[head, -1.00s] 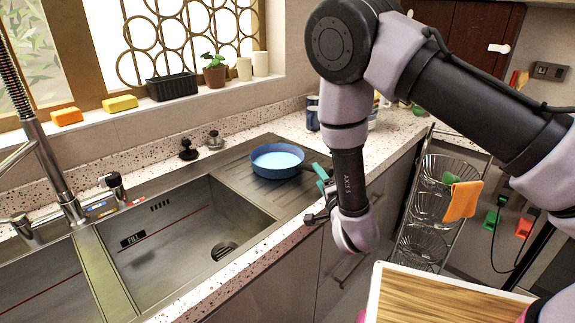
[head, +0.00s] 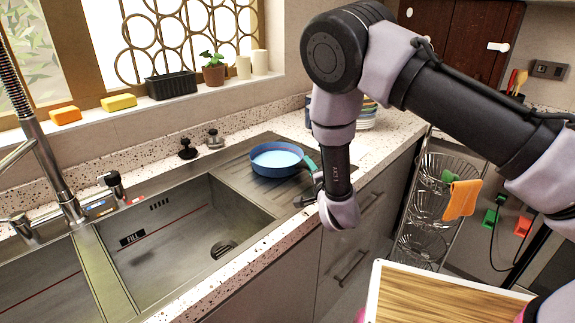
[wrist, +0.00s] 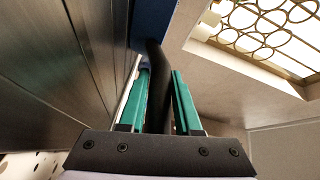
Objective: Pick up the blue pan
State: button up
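The blue pan (head: 276,160) sits upright on the ribbed drainboard to the right of the sink basin. Its blue body shows at the top of the wrist view (wrist: 154,18), with a dark handle (wrist: 158,75) running back toward the camera. My gripper (head: 312,166) is at the pan's right side, by the handle. In the wrist view its green fingers (wrist: 160,90) stand on either side of the handle, with visible gaps beside it, so it looks open. The head view mostly hides the handle behind my gripper.
The sink basin (head: 195,240) lies left of the pan and the tap (head: 50,165) further left. A plant pot (head: 214,74) and sponges stand on the sill behind. A wire basket rack (head: 432,205) and a wooden board (head: 440,300) are at the right.

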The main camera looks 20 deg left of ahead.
grip_shut()
dwell(1.1)
